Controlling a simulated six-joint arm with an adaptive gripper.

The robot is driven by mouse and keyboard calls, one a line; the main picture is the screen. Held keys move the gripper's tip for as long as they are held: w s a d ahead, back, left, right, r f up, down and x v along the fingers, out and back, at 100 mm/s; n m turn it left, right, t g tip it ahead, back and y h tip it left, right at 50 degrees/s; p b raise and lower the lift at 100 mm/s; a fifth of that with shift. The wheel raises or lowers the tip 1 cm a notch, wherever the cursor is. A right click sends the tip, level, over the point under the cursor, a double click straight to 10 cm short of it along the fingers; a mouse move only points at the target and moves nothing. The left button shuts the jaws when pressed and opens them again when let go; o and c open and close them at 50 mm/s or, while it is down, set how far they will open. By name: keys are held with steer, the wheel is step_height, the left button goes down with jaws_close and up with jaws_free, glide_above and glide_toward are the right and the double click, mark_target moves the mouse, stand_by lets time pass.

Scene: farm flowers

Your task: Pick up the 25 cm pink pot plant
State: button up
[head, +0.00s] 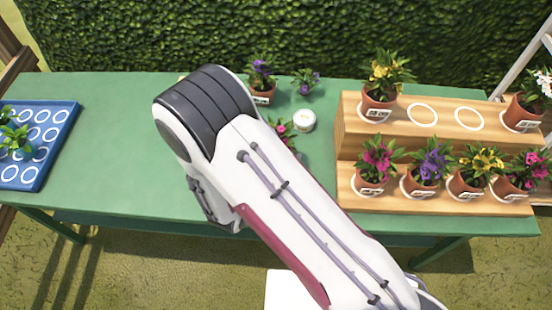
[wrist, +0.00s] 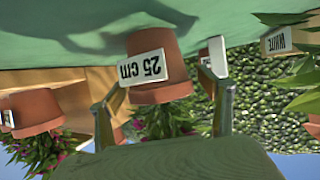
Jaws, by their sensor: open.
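In the wrist view, which is upside down, a terracotta pot (wrist: 158,92) with a white "25 cm" label stands on the green table. Pink flowers and leaves (wrist: 160,122) show on its plant. My gripper (wrist: 166,78) is open, with one finger on each side of the pot; I cannot tell whether either touches it. In the head view, a plant with pink flowers (head: 283,128) is partly hidden behind my arm, and its pot is not visible. My gripper's fingertips are hidden there.
A wooden stepped stand (head: 440,145) with several potted flowers is at the right. A white round item (head: 303,120) and a purple-flowered pot (head: 261,85) are on the table. A blue tray (head: 48,165) lies at the left. Clear green table (head: 115,140) lies between the tray and my arm.

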steer(key=c, duration=1.6)
steer(key=shift+o, duration=0.2)
steer(key=shift+r, duration=0.15)
steer(key=shift+r, duration=4.9)
